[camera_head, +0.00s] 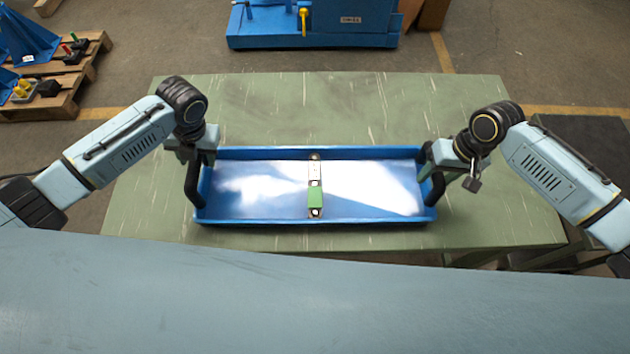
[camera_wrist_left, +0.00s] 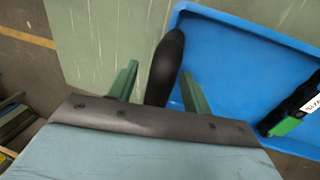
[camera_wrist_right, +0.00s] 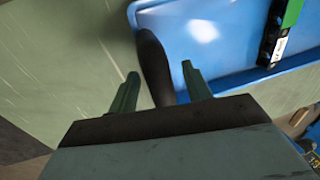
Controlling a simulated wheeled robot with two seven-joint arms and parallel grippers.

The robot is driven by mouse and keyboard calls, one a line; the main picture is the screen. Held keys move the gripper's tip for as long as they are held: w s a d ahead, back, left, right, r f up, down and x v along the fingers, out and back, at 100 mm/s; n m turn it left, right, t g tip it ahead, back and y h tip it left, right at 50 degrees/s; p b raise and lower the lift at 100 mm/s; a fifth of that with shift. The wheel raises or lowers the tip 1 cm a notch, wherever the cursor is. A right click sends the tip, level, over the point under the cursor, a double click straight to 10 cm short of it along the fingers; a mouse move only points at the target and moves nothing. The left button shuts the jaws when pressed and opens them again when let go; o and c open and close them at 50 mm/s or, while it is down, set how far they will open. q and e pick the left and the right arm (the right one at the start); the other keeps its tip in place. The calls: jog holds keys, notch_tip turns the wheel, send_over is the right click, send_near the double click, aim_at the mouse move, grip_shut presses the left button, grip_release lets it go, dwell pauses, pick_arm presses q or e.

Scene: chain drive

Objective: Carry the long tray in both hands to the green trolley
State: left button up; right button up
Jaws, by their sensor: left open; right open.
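The long blue tray (camera_head: 320,220) lies level on a scratched green top (camera_head: 370,100), with a black handle at each end. My left gripper (camera_head: 194,155) is open at the left handle (camera_head: 192,182); in the left wrist view that handle (camera_wrist_left: 166,62) stands between the open fingers (camera_wrist_left: 158,82). My right gripper (camera_head: 445,163) is open at the right handle (camera_head: 434,190); in the right wrist view that handle (camera_wrist_right: 152,62) lies between the open fingers (camera_wrist_right: 159,82). Whether the fingers touch the handles is unclear. No separate green trolley is recognisable.
A green and white bar (camera_head: 315,195) lies across the tray's middle. A blue machine base (camera_head: 320,25) stands on the floor beyond the green top. A wooden pallet (camera_head: 60,97) with parts is at the far left. A dark surface (camera_head: 590,135) is at the right.

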pick_arm(q)
jog(key=shift+c, duration=0.3)
pick_arm(e)
jog(key=shift+c, duration=0.2)
pick_arm(q)
grip_shut()
pick_arm(e)
grip_shut()
dwell(0.4)
pick_arm(q)
jog(key=shift+w+r, duration=0.15)
jog(key=shift+w, duration=0.05)
pick_arm(e)
jog(key=shift+w+r, duration=0.15)
